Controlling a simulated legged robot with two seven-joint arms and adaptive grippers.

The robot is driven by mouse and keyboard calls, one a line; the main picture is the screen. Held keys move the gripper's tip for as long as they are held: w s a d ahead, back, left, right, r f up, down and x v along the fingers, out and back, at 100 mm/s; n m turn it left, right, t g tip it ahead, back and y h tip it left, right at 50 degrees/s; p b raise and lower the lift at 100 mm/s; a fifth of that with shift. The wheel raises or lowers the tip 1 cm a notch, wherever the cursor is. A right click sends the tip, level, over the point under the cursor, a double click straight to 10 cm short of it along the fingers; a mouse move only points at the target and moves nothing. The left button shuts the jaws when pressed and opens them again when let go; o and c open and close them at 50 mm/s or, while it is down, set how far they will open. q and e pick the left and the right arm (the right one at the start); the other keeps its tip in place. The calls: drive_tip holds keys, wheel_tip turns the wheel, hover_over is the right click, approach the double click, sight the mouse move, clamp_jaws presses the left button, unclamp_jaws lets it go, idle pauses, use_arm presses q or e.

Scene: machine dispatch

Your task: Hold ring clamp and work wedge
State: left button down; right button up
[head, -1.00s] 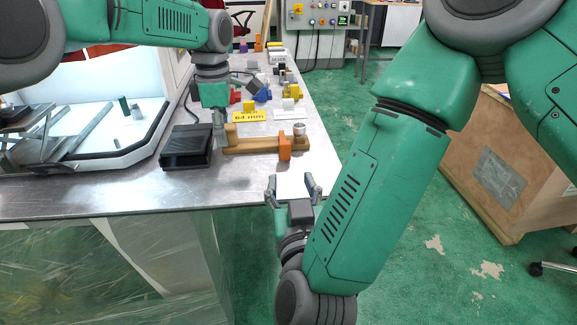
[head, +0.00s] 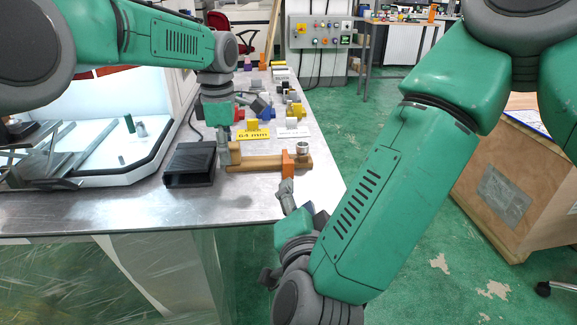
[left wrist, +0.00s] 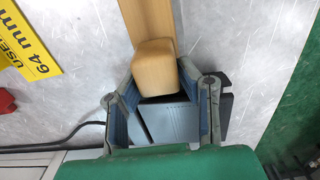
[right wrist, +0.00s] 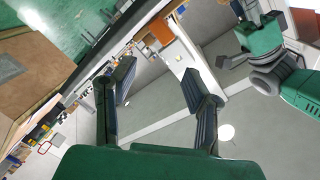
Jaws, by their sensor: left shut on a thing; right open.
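The wooden ring clamp (head: 262,161) lies lengthwise low over the metal table, and I cannot tell if it touches it. An orange wedge (head: 288,162) stands at its right end beside a small metal ring (head: 302,148). My left gripper (head: 224,158) is shut on the clamp's left end; the left wrist view shows the rounded wooden end (left wrist: 155,66) between the fingers (left wrist: 160,95). My right gripper (head: 298,200) is open and empty, just in front of the wedge at the table's front edge. An orange block, probably the wedge, shows beyond its fingertips in the right wrist view (right wrist: 158,29).
A black box (head: 189,165) sits left of the clamp. A yellow "64 mm" label (head: 253,135) and several coloured blocks lie behind it. A white-floored machine bay (head: 110,150) is at left, a wooden crate (head: 505,180) at right. The table front is clear.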

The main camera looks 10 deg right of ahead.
sight(289, 164)
drive_tip(key=m, duration=0.4)
drive_tip(key=r+m+g, duration=0.1)
drive_tip(key=m, duration=0.3)
drive_tip(key=r+m, duration=0.1)
drive_tip(key=m, duration=0.4)
drive_tip(key=shift+w+d+g, duration=0.1)
drive_tip(key=shift+w+g, duration=0.25)
drive_tip(key=shift+g, duration=0.05)
drive_tip(key=m, duration=0.4)
drive_tip(key=shift+r+m+g, duration=0.3)
drive_tip(key=shift+r+m, duration=0.05)
drive_tip(key=shift+m, duration=0.05)
drive_tip(key=m, duration=0.4)
drive_tip(key=shift+r+y, duration=0.3)
drive_tip(key=shift+r, duration=0.1)
drive_tip(key=m, duration=0.3)
drive_tip(key=shift+a+r+g, duration=0.25)
drive_tip(key=shift+g, duration=0.05)
drive_tip(key=x, duration=1.2)
drive_tip(key=shift+a, duration=0.1)
drive_tip(key=shift+c, duration=0.4)
